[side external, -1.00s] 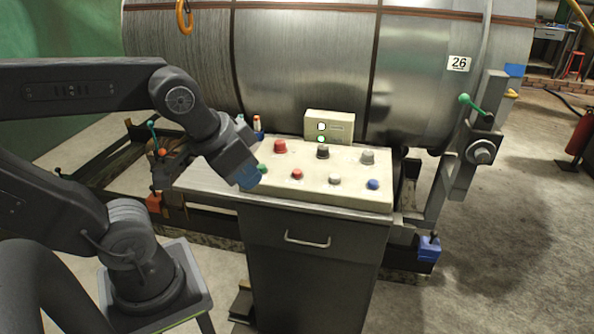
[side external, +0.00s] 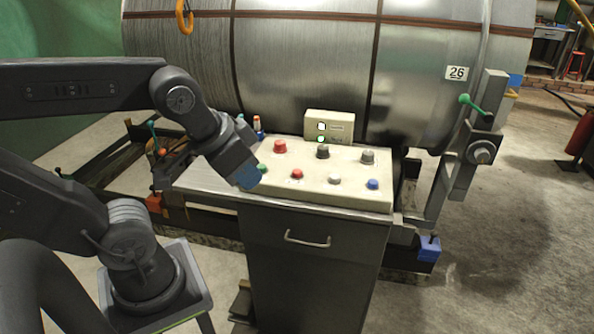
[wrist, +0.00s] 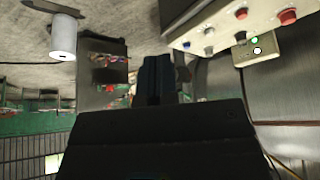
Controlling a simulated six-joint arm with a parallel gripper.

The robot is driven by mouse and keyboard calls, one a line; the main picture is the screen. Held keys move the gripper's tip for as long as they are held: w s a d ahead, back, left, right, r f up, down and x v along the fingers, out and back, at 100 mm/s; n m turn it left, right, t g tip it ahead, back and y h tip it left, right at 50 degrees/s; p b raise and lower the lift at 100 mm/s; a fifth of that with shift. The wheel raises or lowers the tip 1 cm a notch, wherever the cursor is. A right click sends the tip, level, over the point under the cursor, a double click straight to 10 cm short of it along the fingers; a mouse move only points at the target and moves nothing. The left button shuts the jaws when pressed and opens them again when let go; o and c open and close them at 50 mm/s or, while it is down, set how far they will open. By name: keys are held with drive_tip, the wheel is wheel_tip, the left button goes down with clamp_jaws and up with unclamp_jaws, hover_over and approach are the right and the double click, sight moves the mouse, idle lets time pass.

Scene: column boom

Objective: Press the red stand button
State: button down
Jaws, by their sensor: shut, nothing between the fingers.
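The cream button panel (side external: 235,187) lies on top of a grey metal stand (side external: 310,270). It carries a larger red button (side external: 280,147) at the back left and a smaller red button (side external: 297,174) in the front row. Both red buttons also show in the wrist view, the larger (wrist: 288,16) and the smaller (wrist: 241,13). My gripper (side external: 249,180) is shut and empty, its blue fingers at the panel's left end, beside the partly hidden green button (side external: 262,168) and left of both red buttons. Whether the fingers touch anything is unclear.
Black (side external: 322,152), grey (side external: 367,157), white (side external: 334,179) and blue (side external: 373,184) buttons stand on the same panel. A cream box with lit lamps (side external: 342,122) rises behind it. Open floor (side external: 500,240) lies right.

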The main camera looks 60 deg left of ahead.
drive_tip(key=w+n+h, duration=0.2)
drive_tip(key=w+n, duration=0.3)
drive_tip(key=w, duration=0.1)
drive_tip(key=n+t, duration=0.3)
drive_tip(key=n, duration=1.7)
hover_over(297, 172)
wheel_tip(297, 172, down, 7)
drive_tip(key=shift+y, duration=0.3)
drive_tip(key=shift+f, duration=4.4)
drive_tip(key=shift+f, duration=0.1)
drive_tip(key=shift+f, duration=0.3)
